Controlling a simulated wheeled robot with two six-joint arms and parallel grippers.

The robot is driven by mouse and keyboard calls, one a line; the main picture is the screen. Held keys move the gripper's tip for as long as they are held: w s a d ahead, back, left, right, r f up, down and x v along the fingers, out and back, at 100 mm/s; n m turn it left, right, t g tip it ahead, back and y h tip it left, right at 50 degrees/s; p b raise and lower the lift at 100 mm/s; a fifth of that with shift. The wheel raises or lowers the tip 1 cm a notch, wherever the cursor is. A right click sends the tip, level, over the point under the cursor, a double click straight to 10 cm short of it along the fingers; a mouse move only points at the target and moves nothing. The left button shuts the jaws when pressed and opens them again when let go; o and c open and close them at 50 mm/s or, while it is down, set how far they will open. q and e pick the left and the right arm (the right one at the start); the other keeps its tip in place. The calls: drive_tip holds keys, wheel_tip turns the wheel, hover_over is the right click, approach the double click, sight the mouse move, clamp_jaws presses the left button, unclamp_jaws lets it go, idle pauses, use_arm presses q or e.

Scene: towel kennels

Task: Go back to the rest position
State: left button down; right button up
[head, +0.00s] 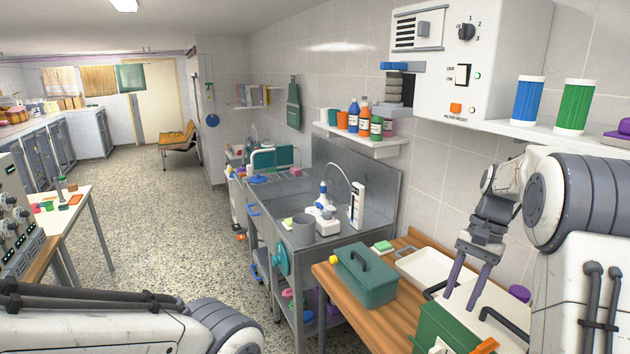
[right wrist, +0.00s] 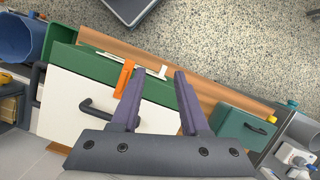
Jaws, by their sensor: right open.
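My right gripper (head: 460,302) comes down from the right in the head view, fingers apart with nothing between them. It also shows in the right wrist view (right wrist: 158,76), its two purple fingers spread. It is over or just beside a green box (head: 440,327) with a white top and a dark handle; I cannot tell whether the fingertips touch it. The same green box (right wrist: 88,62) lies under the fingers in the right wrist view. My left arm (head: 120,325) crosses the bottom left of the head view; its gripper is out of frame.
A wooden counter (head: 378,318) holds a closed dark green case (head: 365,273) and a white tray (head: 428,268). An orange strip (right wrist: 124,77) lies by the green box. A wall cabinet (head: 440,50) and shelf (head: 560,135) are above. Open speckled floor (head: 165,215) lies left.

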drive_tip(key=s+a+f+n+h+b, duration=0.1)
drive_tip(key=s+a+n, duration=0.4)
drive_tip(key=a, duration=0.6)
drive_tip(key=s+a+f+n+h+b, duration=0.15)
drive_tip(key=s+a+n, duration=0.3)
drive_tip(key=a, duration=0.75)
drive_tip(key=s+a+f+n, duration=0.1)
drive_tip(key=s+n, duration=0.1)
drive_tip(key=s, duration=0.3)
drive_tip(key=s+a+f+n+t+b, duration=0.1)
drive_tip(key=s+a+f+n, duration=0.1)
drive_tip(key=s, duration=0.3)
drive_tip(key=s+a+f+n+t+b, duration=0.1)
drive_tip(key=s+f+n, duration=0.1)
drive_tip(key=s, duration=0.3)
drive_tip(key=shift+s+a+f+n, duration=0.15)
drive_tip(key=shift+a+f+n, duration=0.15)
drive_tip(key=shift+n, duration=0.55)
